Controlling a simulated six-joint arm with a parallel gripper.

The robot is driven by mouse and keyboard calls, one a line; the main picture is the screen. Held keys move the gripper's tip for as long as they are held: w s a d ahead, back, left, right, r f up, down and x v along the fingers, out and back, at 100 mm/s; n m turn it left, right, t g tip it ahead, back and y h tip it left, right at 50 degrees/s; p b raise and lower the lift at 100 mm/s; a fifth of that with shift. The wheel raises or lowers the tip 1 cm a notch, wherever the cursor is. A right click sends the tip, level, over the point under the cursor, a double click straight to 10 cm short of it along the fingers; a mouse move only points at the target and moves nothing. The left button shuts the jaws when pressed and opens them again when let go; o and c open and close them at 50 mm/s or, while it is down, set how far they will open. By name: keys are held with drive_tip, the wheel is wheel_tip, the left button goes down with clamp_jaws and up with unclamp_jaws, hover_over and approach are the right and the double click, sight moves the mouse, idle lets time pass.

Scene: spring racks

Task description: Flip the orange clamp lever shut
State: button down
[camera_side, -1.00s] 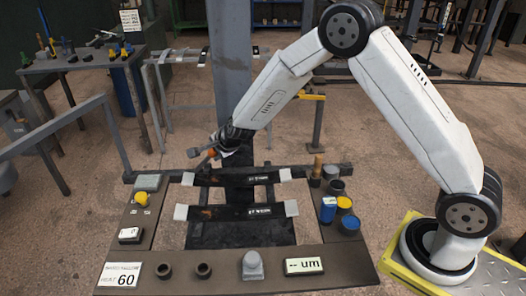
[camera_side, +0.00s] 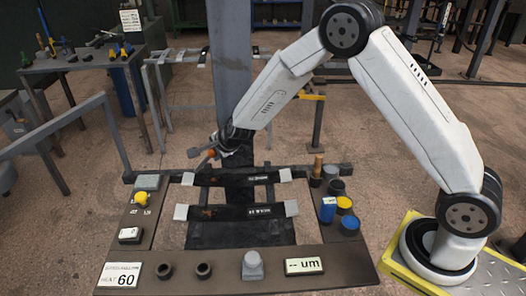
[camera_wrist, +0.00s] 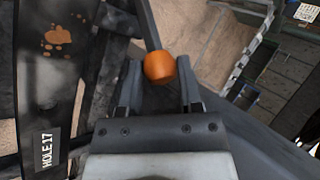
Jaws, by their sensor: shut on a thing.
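The clamp lever's orange knob (camera_wrist: 160,67) sits between the two fingers of my gripper (camera_wrist: 160,85) in the wrist view. A dark lever bar (camera_wrist: 148,22) runs up from the knob. In the side view the orange knob (camera_side: 211,153) shows small at the left of my gripper (camera_side: 222,145), beside the grey post (camera_side: 229,60). My gripper is shut on the knob. The clamp's pivot is hidden behind my gripper and cannot be made out.
Dark spring leaves with labels lie across the rack below; one (camera_wrist: 45,110) is marked HOLE 17. A bench frame (camera_side: 220,262) carries blue and yellow cups, a yellow button (camera_side: 141,198) and a "-- um" display (camera_side: 304,266). The grey post stands close behind my gripper.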

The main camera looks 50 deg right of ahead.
drive_tip(key=shift+s+d+f, duration=0.4)
drive_tip(key=shift+s+f, duration=0.05)
drive_tip(key=shift+f, duration=0.15)
drive_tip(key=shift+c, duration=1.3)
unclamp_jaws()
drive_tip(key=shift+r, duration=0.1)
drive_tip(key=shift+r, duration=0.1)
drive_tip(key=v, duration=0.7)
drive_tip(key=shift+s+r, duration=0.2)
